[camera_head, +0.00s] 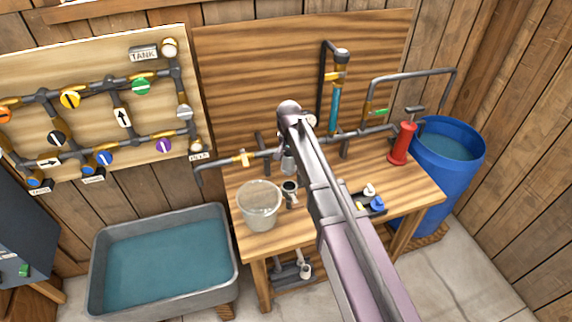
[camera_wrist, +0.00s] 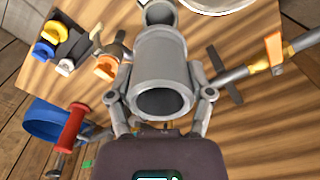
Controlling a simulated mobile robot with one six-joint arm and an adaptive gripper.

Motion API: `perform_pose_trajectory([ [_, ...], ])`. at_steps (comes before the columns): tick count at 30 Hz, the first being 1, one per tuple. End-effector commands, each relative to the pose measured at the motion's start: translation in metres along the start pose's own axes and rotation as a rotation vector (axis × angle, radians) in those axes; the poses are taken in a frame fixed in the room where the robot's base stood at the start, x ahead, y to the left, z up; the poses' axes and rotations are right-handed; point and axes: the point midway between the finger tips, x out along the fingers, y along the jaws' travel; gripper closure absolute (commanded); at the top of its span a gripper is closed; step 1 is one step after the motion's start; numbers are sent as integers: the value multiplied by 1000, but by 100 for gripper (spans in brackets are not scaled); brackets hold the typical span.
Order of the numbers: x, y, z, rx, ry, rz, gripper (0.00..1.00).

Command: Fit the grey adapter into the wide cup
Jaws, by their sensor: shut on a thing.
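The grey adapter (camera_wrist: 160,55) is a stepped, hollow cylinder, wide at the near end. My gripper (camera_wrist: 160,98) is shut on it, one finger on each side. In the head view the adapter (camera_head: 288,164) hangs below the wrist, over the workbench. A grey, open-mouthed cup (camera_head: 290,187), apparently the wide cup, stands just below it in the picture. In the wrist view this cup (camera_wrist: 158,13) shows just past the adapter's far end, partly covered by it. I cannot tell whether the two touch.
A translucent bucket (camera_head: 259,206) stands left of the cup on the workbench (camera_head: 415,185). A dark tray (camera_wrist: 76,44) with yellow, blue and white pieces lies on the other side. A red pump (camera_head: 402,144) stands at right.

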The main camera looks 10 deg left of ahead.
Motion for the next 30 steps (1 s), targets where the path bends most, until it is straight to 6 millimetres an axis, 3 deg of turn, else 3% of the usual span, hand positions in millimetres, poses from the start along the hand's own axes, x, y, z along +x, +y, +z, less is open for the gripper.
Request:
perform_pose_trajectory([
  [19,1,1,-6,1,0,0,83],
  [30,19,2,-6,2,0,0,83],
])
